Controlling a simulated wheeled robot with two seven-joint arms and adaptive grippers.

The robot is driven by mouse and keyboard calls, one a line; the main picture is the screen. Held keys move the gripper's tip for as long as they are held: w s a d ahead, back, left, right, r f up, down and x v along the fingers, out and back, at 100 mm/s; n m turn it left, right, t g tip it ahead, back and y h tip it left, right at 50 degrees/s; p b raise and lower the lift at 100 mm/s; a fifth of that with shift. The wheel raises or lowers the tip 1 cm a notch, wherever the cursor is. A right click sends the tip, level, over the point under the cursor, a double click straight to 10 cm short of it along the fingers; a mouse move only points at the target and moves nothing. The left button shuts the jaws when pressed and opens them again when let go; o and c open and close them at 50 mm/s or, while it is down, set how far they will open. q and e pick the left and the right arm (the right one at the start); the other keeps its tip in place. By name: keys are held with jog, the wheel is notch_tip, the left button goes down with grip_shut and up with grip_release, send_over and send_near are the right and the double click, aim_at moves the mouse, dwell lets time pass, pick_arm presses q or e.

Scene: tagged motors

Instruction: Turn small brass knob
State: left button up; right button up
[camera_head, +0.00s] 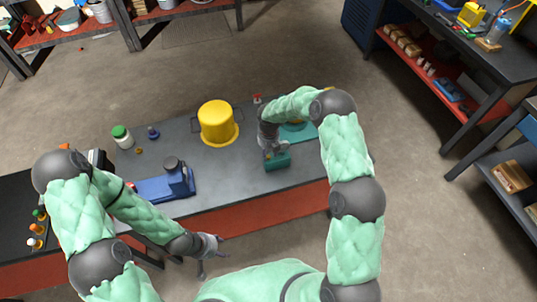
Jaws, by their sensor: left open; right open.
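I cannot make out the small brass knob with certainty. A tiny brass-coloured piece (139,150) lies on the grey workbench (225,172) beside a green-lidded white jar (122,137). A teal block (278,162) sits near the bench's front edge. My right gripper (272,150) points down just over the block's back side, open; whether it touches is unclear. My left gripper (211,257) is open and empty, in front of the bench and clear of it. A blue motor-like unit (166,186) with a dark round top stands on the bench's left part.
A large yellow cylinder (216,122) stands at the bench's back middle. A small blue-and-grey piece (153,132) stands near the jar. A teal plate (300,133) lies partly behind my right arm. A dark table (18,215) with small bottles adjoins at left. Shelves (430,70) stand far right.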

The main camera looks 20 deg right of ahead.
jog(key=shift+f, duration=0.75)
grip_shut()
jog(key=shift+m, duration=0.3)
